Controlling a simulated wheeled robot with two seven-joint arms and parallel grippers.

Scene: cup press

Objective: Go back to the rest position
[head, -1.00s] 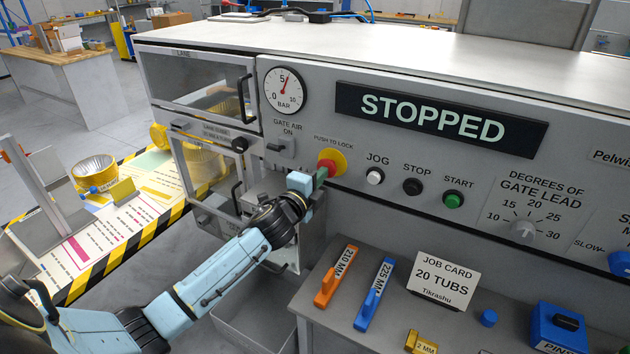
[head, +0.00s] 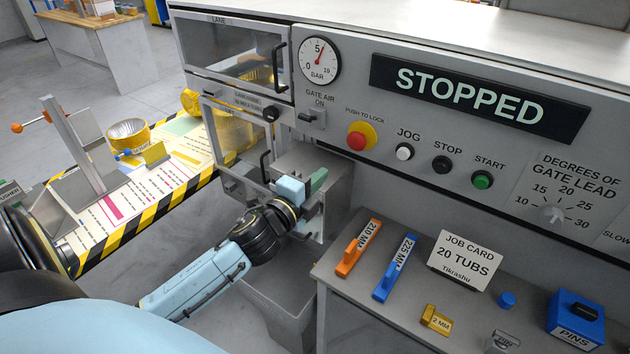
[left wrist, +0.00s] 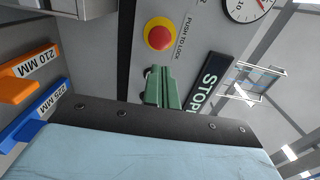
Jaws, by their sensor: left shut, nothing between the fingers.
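My left gripper (head: 318,180) shows in the head view below the red push-to-lock button (head: 361,136) on its yellow collar, clear of the panel controls. Its green fingers (left wrist: 160,88) are shut together with nothing between them in the left wrist view. The red button also shows there (left wrist: 159,34), beyond the fingertips and apart from them. The sign (head: 478,95) reads STOPPED. My right gripper is not in any view.
A shelf below the panel holds an orange 210 MM piece (head: 358,249), a blue 225 MM piece (head: 395,268), a job card (head: 464,261) and a blue PINS box (head: 575,318). A grey bin (head: 270,305) stands under my left arm. A striped-edge table (head: 150,215) is at left.

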